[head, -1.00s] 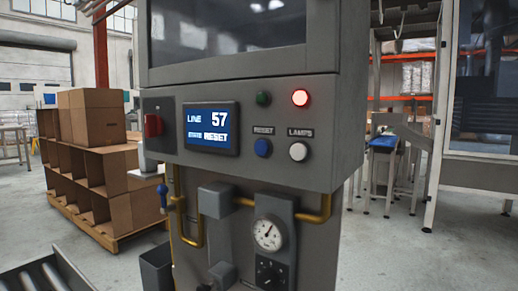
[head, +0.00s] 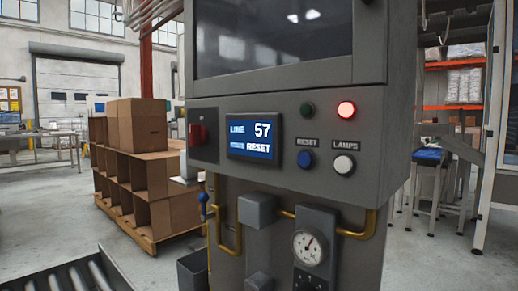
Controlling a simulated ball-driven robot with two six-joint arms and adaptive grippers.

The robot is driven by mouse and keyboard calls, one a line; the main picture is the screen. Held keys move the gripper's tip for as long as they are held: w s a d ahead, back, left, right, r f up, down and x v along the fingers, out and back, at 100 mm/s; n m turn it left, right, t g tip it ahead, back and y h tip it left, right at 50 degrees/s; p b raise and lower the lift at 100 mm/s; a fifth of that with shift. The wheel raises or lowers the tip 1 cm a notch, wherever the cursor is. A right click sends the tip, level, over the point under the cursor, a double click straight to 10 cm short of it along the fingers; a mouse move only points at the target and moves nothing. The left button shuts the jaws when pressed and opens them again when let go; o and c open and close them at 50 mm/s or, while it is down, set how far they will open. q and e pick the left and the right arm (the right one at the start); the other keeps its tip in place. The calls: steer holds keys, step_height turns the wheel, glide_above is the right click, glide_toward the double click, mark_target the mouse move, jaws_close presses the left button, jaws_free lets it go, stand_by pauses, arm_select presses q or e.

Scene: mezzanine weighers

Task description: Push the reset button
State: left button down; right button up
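The blue reset button (head: 305,160) sits on the grey control panel (head: 370,129), just under a label reading RESET. A white button (head: 344,165) under a LAMPS label is to its right. Above them are a dark green lamp (head: 307,110) and a glowing red lamp (head: 346,110). The display (head: 253,139) to the left reads LINE 57, with RESET on its lower line. Neither of my grippers shows in the head view.
A red switch (head: 197,134) is at the panel's left end. Below the panel are brass pipes (head: 355,231) and a round gauge (head: 308,247). A roller conveyor (head: 75,283) is at lower left. Cardboard boxes (head: 140,126) stand on a pallet behind. Open floor lies on both sides.

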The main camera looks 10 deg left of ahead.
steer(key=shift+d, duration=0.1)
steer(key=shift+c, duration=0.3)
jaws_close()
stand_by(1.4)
